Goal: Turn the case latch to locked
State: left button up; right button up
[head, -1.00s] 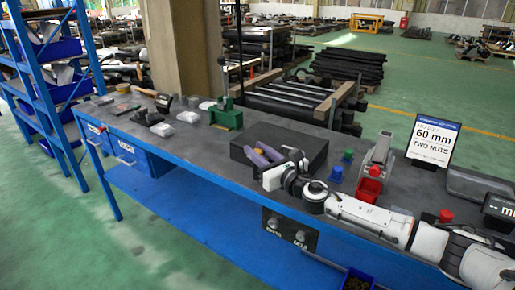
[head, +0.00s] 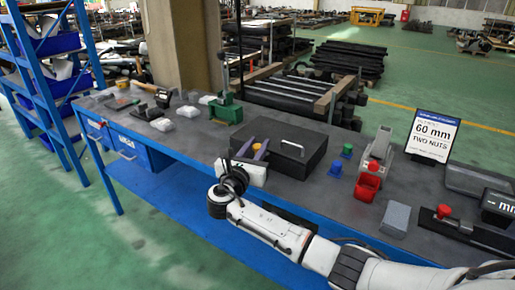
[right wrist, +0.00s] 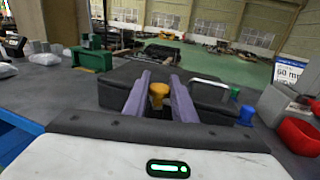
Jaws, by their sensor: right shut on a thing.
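The black case (head: 283,135) lies on the bench with a pale handle on its right part. Its latch, a yellow-orange knob (right wrist: 158,93), stands at the case's near side and shows between my purple fingers in the right wrist view. Only a small bit of it shows in the head view. My right gripper (head: 260,150) is at the case's near left edge, shut on the latch knob with one finger on each side. I cannot read the latch's locked mark. My left gripper is not in view.
A green block-like fixture (head: 226,109) stands left of the case. Right of it are a blue piece (head: 335,168), a green piece (head: 347,150), a red bin (head: 367,187) and a grey block (head: 396,219). A "60 mm two nuts" sign (head: 434,135) stands behind.

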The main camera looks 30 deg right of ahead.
jog(key=shift+w+a+f+m+g+h+b, duration=0.15)
jog(key=shift+m+g+h+b, duration=0.3)
jog(key=shift+g, duration=0.25)
jog(key=m+g+h+b, duration=0.2)
jog(key=m+g+b, duration=0.2)
jog(key=g+b, duration=0.1)
jog(key=shift+b, duration=0.4)
jog(key=shift+r+m+g+b, duration=0.2)
jog(key=shift+m+g+b, duration=0.15)
jog(key=shift+g+b, duration=0.45)
jog(key=shift+r, duration=0.1)
jog(key=shift+d, duration=0.2)
jog(key=o, duration=1)
jog(key=shift+o, duration=0.2)
